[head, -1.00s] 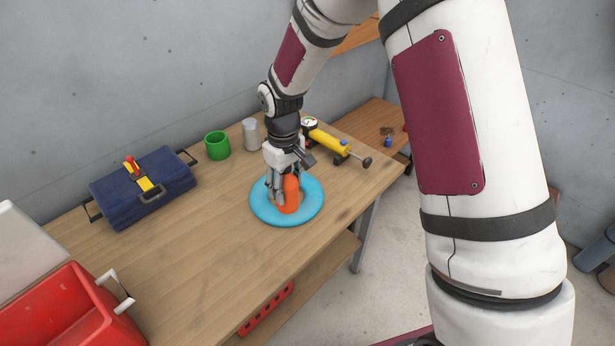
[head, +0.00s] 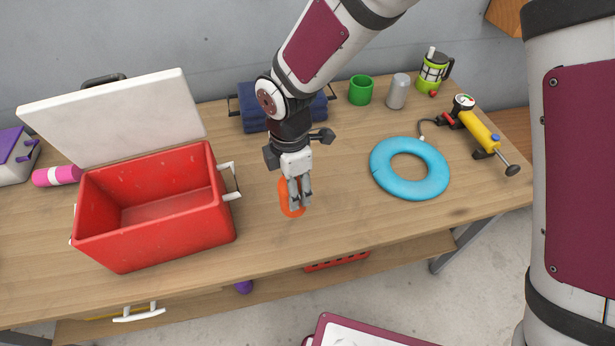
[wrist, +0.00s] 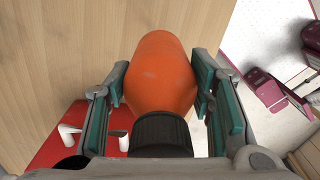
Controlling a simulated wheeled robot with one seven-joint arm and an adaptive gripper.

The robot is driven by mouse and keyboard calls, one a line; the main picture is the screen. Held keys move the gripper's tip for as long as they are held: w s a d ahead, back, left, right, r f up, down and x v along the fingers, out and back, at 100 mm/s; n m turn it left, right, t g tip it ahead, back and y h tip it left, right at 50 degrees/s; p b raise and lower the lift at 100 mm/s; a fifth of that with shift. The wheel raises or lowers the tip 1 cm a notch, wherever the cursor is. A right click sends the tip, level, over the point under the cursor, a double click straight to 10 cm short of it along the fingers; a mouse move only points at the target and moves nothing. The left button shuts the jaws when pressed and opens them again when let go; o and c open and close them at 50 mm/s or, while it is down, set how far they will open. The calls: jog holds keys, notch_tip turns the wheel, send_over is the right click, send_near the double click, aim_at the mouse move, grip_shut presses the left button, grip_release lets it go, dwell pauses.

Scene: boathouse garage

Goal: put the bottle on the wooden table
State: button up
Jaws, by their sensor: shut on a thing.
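The orange bottle (wrist: 160,75) with a black cap (wrist: 161,134) is held between my gripper's two fingers in the wrist view. In the head view my gripper (head: 300,202) is over the middle of the wooden table (head: 330,235), right of the red cooler. The bottle (head: 285,197) shows there mostly behind the fingers. My gripper is shut on it. I cannot tell whether the bottle's base touches the tabletop.
An open red cooler (head: 160,245) stands to the left. Bare wood surrounds my gripper.

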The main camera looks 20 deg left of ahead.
dwell(0.3)
jog(key=shift+f+b, duration=1.55)
jog(key=shift+f, duration=0.95)
jog(key=shift+f, duration=0.1)
jog(key=shift+f+b, duration=0.55)
jog(key=shift+f, duration=0.1)
jog(key=shift+f, duration=0.25)
jog(key=o, duration=1.5)
notch_tip(320, 180, up, 12)
jog(key=shift+r, duration=0.1)
